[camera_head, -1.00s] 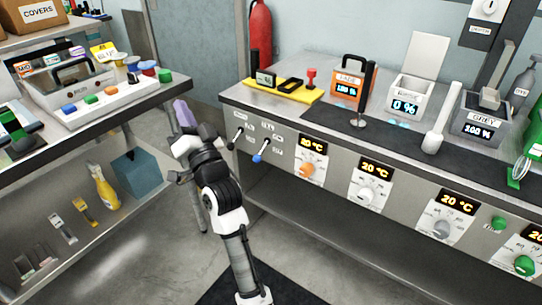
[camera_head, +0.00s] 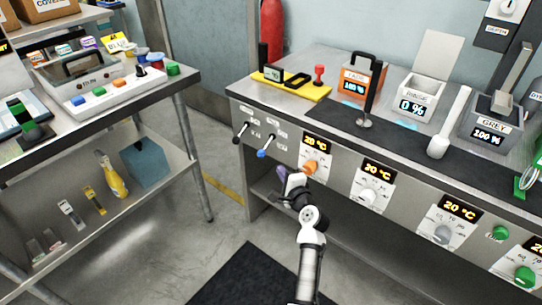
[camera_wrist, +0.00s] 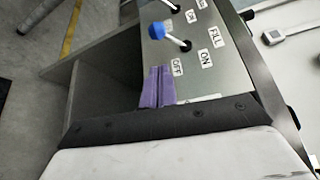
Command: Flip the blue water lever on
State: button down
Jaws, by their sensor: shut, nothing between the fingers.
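The blue-tipped lever (camera_head: 262,154) sticks out from the left part of the metal counter front, its tip low and to the left of its pivot. In the wrist view its blue knob (camera_wrist: 160,29) is on a thin metal rod, with OFF, ON and FILL labels beside it. My gripper (camera_head: 283,178), with purple fingers, is in front of the panel, below and right of the knob in the head view. In the wrist view the purple fingertips (camera_wrist: 158,70) are together, empty and apart from the knob.
A black-tipped lever (camera_head: 238,138) sits just left of the blue one. An orange dial (camera_head: 310,167) is right of my gripper under a 20 °C display. A yellow tray (camera_head: 292,86) lies on the counter. A shelved table (camera_head: 185,79) stands left, with open floor between.

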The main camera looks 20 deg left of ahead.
aim_at(265, 148)
jog(key=r+x, duration=0.1)
jog(key=x, duration=0.9)
jog(key=shift+f+p, duration=0.35)
jog(key=shift+f, duration=0.05)
jog(key=shift+r+p, duration=0.15)
jog(key=shift+p, duration=0.25)
jog(key=shift+s+a+p, duration=0.1)
jog(key=shift+s+p, duration=0.05)
jog(key=shift+p, duration=0.4)
